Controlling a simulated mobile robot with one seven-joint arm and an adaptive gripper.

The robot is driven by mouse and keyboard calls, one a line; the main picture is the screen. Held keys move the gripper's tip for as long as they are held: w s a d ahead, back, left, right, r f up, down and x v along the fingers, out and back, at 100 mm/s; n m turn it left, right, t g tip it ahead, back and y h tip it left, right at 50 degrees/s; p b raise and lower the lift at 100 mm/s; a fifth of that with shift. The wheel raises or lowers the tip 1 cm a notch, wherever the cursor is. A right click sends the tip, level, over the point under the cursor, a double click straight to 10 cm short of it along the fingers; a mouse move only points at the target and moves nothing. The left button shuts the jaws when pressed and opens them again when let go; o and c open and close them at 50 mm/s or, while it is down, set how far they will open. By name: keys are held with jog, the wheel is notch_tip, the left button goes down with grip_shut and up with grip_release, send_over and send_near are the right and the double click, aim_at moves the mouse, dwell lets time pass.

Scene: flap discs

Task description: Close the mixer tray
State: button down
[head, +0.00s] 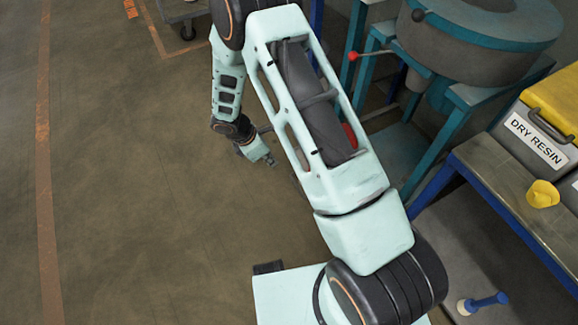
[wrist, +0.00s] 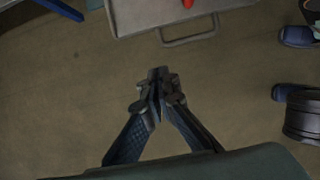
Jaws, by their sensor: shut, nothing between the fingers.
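The mixer (head: 480,45), a teal stand with a large round drum, stands at the upper right of the head view. In the wrist view a grey tray (wrist: 135,18) with a bar handle (wrist: 190,40) on its near edge shows at the top, cut off by the frame. Something red (wrist: 187,3) sits on it. I cannot clearly make out the tray in the head view, where my arm covers that area. My gripper (head: 268,160) hangs low over the floor, left of the mixer. In the wrist view my gripper (wrist: 160,82) is shut and empty, apart from the handle.
A bench (head: 520,195) with a yellow-lidded dry resin box (head: 540,135) and a yellow scoop-like item (head: 542,193) stands at the right. A blue-handled object (head: 482,303) is low at the right. A wheeled cart (head: 180,12) is at the top. Floor at the left is clear.

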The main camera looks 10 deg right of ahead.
jog(key=w+d+f+b, duration=0.2)
jog(key=d+f+b, duration=0.1)
jog(key=d+f, duration=0.4)
jog(key=shift+w+f, duration=0.15)
jog(key=shift+f, duration=0.95)
jog(key=shift+d, duration=0.1)
jog(key=w+d, duration=0.2)
jog(key=d, duration=0.6)
jog(key=w+d, duration=0.3)
jog(key=d, duration=0.6)
jog(key=w+d, duration=0.3)
jog(key=d, duration=0.5)
jog(key=shift+d+p, duration=0.25)
jog(key=shift+p, duration=0.1)
